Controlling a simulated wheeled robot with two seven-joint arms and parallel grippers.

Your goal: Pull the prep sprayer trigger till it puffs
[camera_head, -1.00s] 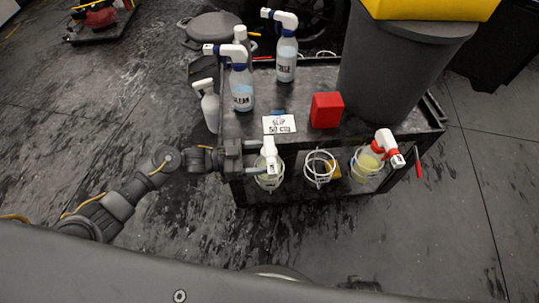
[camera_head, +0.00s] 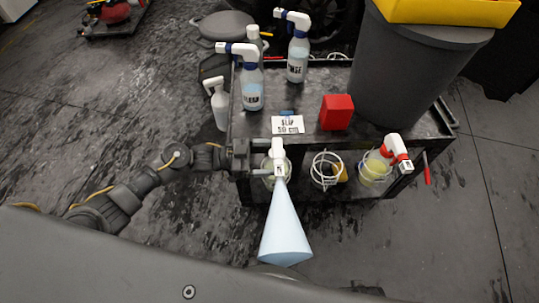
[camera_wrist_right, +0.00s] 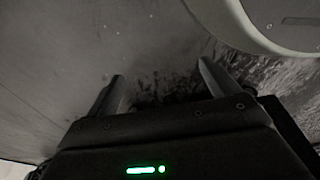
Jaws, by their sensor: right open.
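The prep sprayer (camera_head: 279,158), with a white head, sits in the leftmost white ring holder on the near side of the cart. A pale blue cone of spray (camera_head: 285,232) spreads from its nozzle toward me. My left gripper (camera_head: 264,158) comes in from the left, with its fingers closed around the sprayer's head and trigger area. The exact finger contact on the trigger is too small to see. My right gripper (camera_wrist_right: 160,88) is open and empty in the right wrist view, above the dark floor.
The cart (camera_head: 240,127) carries a labelled bottle (camera_head: 252,90), another bottle (camera_head: 298,62), a red box (camera_head: 336,112) and a card (camera_head: 288,125). A grey bin (camera_head: 405,75) stands at the right. Further ring holders include an empty one (camera_head: 326,170) and one with a red-and-white sprayer (camera_head: 397,151).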

